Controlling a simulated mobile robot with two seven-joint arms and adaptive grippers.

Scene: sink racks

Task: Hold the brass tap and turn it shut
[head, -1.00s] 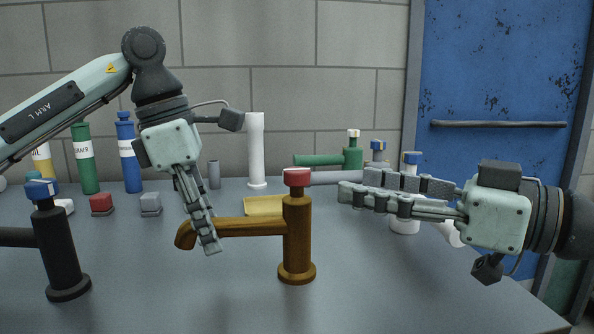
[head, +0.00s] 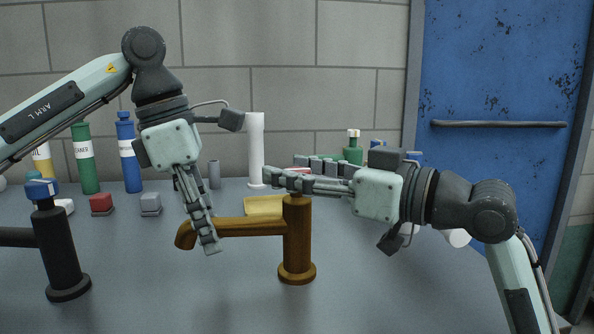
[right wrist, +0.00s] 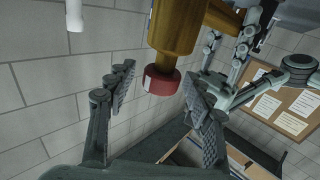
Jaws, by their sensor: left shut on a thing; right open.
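The brass tap (head: 297,250) stands upright on the grey counter, its spout (head: 255,227) pointing left. My left gripper (head: 205,235) is shut on the spout near its outer end. The tap's red handle (right wrist: 161,81) shows in the right wrist view with a finger on either side and gaps beside it. My right gripper (head: 284,170) is open at the top of the tap and hides most of the handle in the head view. It also shows in the right wrist view (right wrist: 155,82), where the brass body reaches toward the picture's top.
A black tap with a blue handle (head: 60,250) stands at left. Behind are green (head: 85,160) and blue (head: 129,155) bottles, a white post (head: 256,150), small red (head: 102,204) and grey (head: 151,204) blocks and a yellow pad (head: 262,206). The front counter is clear.

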